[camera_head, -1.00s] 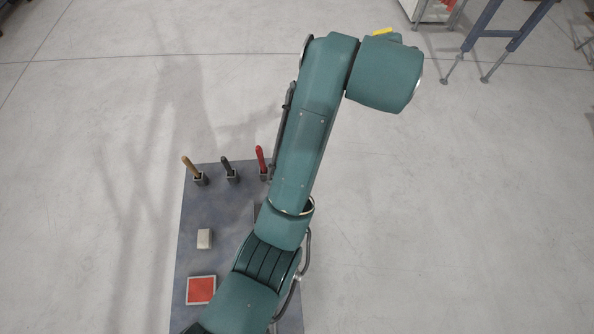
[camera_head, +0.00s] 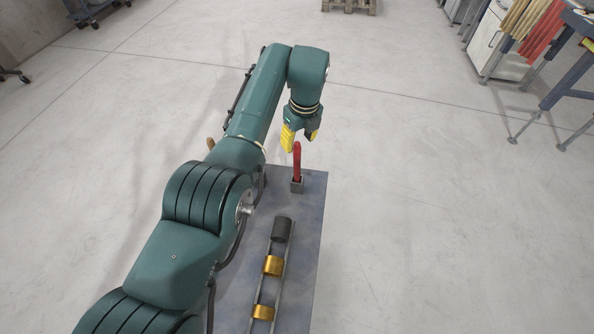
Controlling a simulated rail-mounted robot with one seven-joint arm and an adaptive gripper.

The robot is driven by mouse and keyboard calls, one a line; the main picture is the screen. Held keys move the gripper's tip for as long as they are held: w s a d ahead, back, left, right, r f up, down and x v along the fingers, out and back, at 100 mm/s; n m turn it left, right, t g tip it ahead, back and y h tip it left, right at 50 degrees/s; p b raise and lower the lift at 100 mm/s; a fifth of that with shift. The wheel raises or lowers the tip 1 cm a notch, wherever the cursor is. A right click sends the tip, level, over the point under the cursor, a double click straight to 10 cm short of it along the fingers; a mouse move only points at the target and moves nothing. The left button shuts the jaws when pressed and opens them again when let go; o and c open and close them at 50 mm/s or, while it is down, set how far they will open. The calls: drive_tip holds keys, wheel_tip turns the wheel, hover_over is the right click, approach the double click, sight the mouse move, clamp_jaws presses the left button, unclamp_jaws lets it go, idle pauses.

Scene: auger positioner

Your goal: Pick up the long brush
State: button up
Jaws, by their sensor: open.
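My gripper (camera_head: 300,141) is open, with yellow finger pads, and hangs near the far edge of the table. Nothing shows between its fingers except the top of a red handle just below in the picture; I cannot tell the gap in depth. The red handle (camera_head: 297,163) stands upright in a small square grey holder (camera_head: 297,186). The tip of a tan handle (camera_head: 210,143) shows behind my arm. The black handle is hidden by my arm. I cannot tell which of these handles belongs to the long brush.
The blue-grey table (camera_head: 312,232) carries two parallel rails with a dark cylinder (camera_head: 281,229) and two gold blocks (camera_head: 273,266). A blue-legged bench (camera_head: 560,87) stands far right. The floor around the table is clear.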

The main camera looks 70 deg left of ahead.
sight(296, 155)
drive_tip(key=f+b, duration=0.1)
drive_tip(key=f, duration=0.1)
drive_tip(key=f+b, duration=0.1)
drive_tip(key=f, duration=0.2)
drive_tip(key=f+b, duration=0.1)
drive_tip(key=f, duration=0.1)
drive_tip(key=shift+s+a+f+b, duration=0.15)
drive_tip(key=shift+s+a+b, duration=0.1)
drive_tip(key=shift+a+b, duration=0.05)
clamp_jaws()
